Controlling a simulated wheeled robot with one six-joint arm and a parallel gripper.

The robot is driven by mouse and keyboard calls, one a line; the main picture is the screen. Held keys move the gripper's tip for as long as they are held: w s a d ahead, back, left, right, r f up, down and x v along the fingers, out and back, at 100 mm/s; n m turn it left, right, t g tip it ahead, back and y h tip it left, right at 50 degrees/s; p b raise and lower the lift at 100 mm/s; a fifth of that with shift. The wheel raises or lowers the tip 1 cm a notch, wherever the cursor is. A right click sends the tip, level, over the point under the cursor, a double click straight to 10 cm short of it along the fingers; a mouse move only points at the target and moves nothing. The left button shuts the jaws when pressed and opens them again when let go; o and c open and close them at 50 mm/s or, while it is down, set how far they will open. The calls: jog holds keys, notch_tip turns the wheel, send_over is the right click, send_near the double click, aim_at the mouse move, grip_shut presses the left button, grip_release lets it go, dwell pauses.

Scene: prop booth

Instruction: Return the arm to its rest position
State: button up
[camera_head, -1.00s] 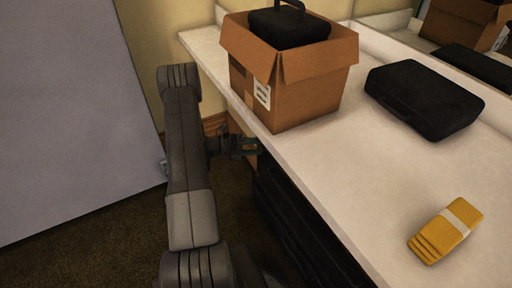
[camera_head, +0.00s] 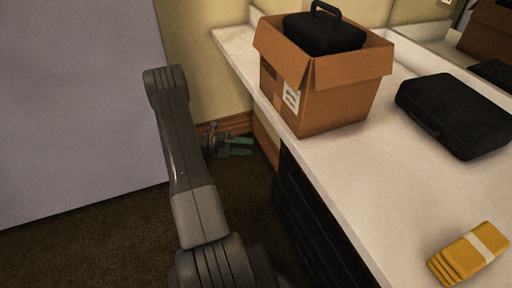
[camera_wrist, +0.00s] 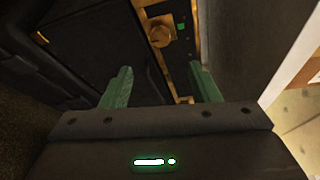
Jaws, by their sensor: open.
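My gripper (camera_head: 243,146) is open and empty beside the counter's left side, below the level of its top. My arm rises from the bottom of the head view and bends over at the upper left. In the wrist view the two green fingers of my gripper (camera_wrist: 160,87) stand apart with nothing between them. Beyond them is a dark cabinet front (camera_wrist: 105,50) with a brass-coloured knob (camera_wrist: 159,31).
The white counter (camera_head: 350,160) holds an open cardboard box (camera_head: 335,95) with a black case (camera_head: 325,35) in it, another black case (camera_head: 455,115) and a banded yellow stack (camera_head: 468,254). A grey panel (camera_head: 75,100) stands left. Carpet (camera_head: 90,245) is clear.

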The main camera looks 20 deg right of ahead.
aim_at(283, 150)
jog(key=shift+a, duration=0.25)
jog(key=b+x, duration=0.1)
jog(key=x, duration=1.3)
jog(key=shift+a, duration=0.1)
